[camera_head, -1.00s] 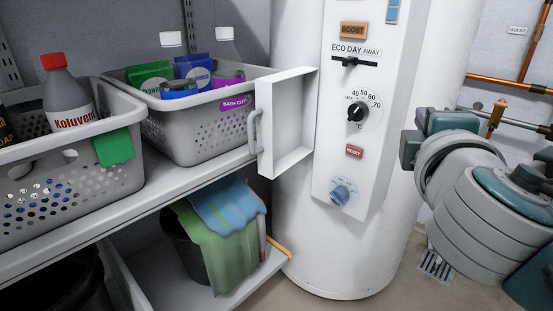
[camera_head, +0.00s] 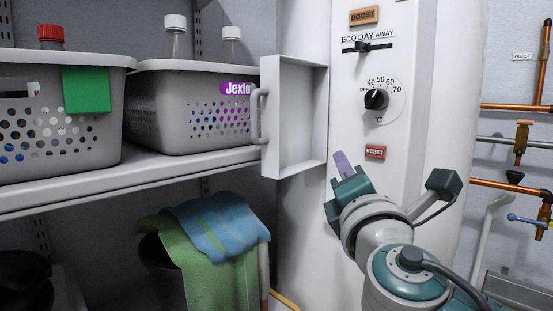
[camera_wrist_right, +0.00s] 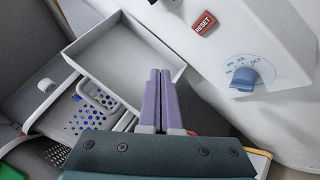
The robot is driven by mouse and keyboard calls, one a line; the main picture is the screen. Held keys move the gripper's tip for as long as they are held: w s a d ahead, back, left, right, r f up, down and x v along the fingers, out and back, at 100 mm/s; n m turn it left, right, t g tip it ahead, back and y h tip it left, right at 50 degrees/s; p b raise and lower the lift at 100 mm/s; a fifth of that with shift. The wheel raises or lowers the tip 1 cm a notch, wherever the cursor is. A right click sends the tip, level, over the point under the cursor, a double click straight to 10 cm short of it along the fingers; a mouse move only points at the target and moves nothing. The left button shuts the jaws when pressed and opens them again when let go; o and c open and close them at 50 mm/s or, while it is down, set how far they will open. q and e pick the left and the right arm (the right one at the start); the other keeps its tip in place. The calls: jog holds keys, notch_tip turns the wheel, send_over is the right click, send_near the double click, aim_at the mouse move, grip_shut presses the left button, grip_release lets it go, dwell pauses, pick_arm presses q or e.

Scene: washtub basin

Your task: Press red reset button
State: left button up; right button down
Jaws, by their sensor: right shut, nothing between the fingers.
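The red reset button (camera_head: 375,152) is a small rectangle marked RESET on the white front panel of the boiler, below the temperature dial. It also shows in the right wrist view (camera_wrist_right: 204,23), up and to the right of the fingertips. My right gripper (camera_head: 343,163) is in front of the panel, to the left of the button and slightly lower, apart from it. Its purple fingers are together and empty, as the right wrist view (camera_wrist_right: 160,75) shows. My left gripper is not in view.
An open white cover (camera_head: 297,115) sticks out left of the panel, close to my right gripper. A black dial (camera_head: 376,99) and a mode slider (camera_head: 368,46) are above the button. A blue knob (camera_wrist_right: 243,78) is below it. Copper pipes (camera_head: 500,107) run at the right.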

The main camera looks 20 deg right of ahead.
aim_at(372, 157)
jog(key=shift+d, duration=0.15)
jog(key=shift+w+d+b, duration=0.4)
jog(key=shift+w+d, duration=0.15)
jog(key=shift+d, duration=0.75)
jog(key=shift+w+d+b, duration=0.35)
jog(key=shift+w+d, duration=0.25)
jog(key=shift+d, duration=0.75)
jog(key=shift+w+d+b, duration=0.4)
jog(key=shift+w+d, duration=0.15)
jog(key=shift+d, duration=0.75)
jog(key=shift+w+d, duration=0.15)
jog(key=shift+d, duration=0.25)
jog(key=shift+w+d+b, duration=0.15)
jog(key=shift+d+b, duration=0.25)
jog(key=shift+b, duration=0.1)
jog(key=shift+a, duration=0.15)
jog(key=shift+s+a+p, duration=0.3)
jog(key=shift+s+a, duration=0.05)
jog(key=shift+a, duration=0.25)
